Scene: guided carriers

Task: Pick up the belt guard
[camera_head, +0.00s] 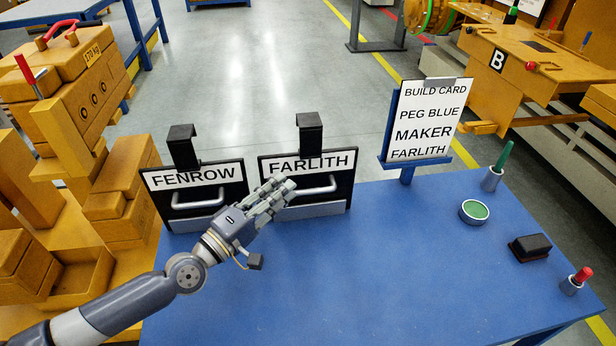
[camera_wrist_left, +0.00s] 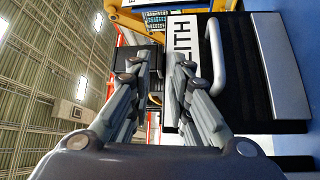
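Two black panels with silver handles stand at the table's back left edge, each with a black hook on top. The left panel (camera_head: 174,205) is labelled FENROW. The right panel (camera_head: 340,187) is labelled FARLITH; either could be the belt guard. My left gripper (camera_head: 284,191) is in front of the FARLITH panel's left part and covers some of it. In the left wrist view its fingers (camera_wrist_left: 163,62) are apart with nothing held between them. The FARLITH panel's handle (camera_wrist_left: 216,58) lies right of the fingers there, not between them. My right gripper is not in view.
A build card (camera_head: 427,118) on a blue stand reads PEG BLUE, MAKER FARLITH. On the right of the blue table (camera_head: 400,270) are a green peg (camera_head: 504,156), a green-topped round dish (camera_head: 474,211), a black block (camera_head: 529,248) and a red peg (camera_head: 583,274). The table's middle is clear.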

